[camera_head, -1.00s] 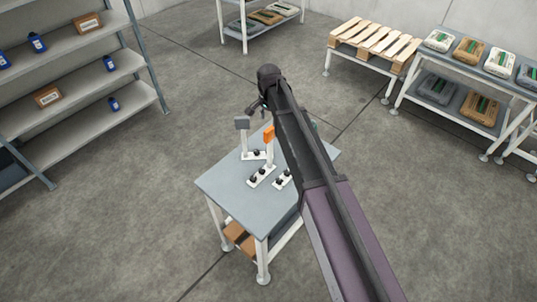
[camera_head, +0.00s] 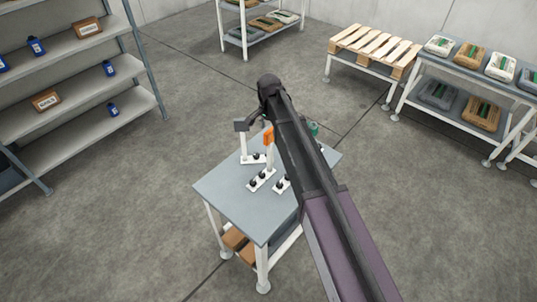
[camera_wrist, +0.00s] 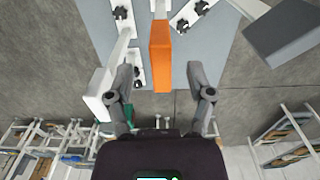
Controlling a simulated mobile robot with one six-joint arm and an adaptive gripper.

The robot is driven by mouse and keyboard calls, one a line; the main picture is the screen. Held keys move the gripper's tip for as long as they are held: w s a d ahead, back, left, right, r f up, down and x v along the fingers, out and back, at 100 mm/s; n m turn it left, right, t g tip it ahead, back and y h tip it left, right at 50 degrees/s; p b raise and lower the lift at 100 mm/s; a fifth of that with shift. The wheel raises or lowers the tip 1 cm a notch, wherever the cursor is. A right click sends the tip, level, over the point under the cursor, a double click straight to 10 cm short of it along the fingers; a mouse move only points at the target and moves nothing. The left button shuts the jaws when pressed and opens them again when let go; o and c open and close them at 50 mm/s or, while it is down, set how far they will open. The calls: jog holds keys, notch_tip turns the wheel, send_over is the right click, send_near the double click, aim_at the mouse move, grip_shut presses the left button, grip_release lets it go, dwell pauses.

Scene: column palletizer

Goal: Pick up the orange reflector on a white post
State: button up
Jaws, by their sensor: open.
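The orange reflector (camera_head: 268,136) stands upright on its white post on the small grey table (camera_head: 225,200), among similar posts. In the wrist view the orange reflector (camera_wrist: 161,52) lies between my two fingers, with a gap on each side. My gripper (camera_wrist: 160,70) is open and empty. In the head view my gripper (camera_head: 258,118) is above and just behind the reflector, partly hidden by my wrist and arm. The foot of the post has dark knobs on a white base (camera_head: 262,180).
A dark grey plate on a post (camera_head: 241,125) stands left of the reflector and looks close to my gripper. A green piece (camera_head: 315,129) shows right of my arm. Shelves (camera_head: 75,75), a pallet (camera_head: 375,48) and a bag rack (camera_head: 470,85) stand farther off. The floor between is clear.

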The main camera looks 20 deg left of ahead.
aim_at(268, 138)
jog(key=shift+f, duration=0.1)
jog(key=shift+s+a+f+b, duration=0.1)
jog(key=shift+f+b, duration=2.45)
jog(key=shift+b, duration=0.05)
grip_shut()
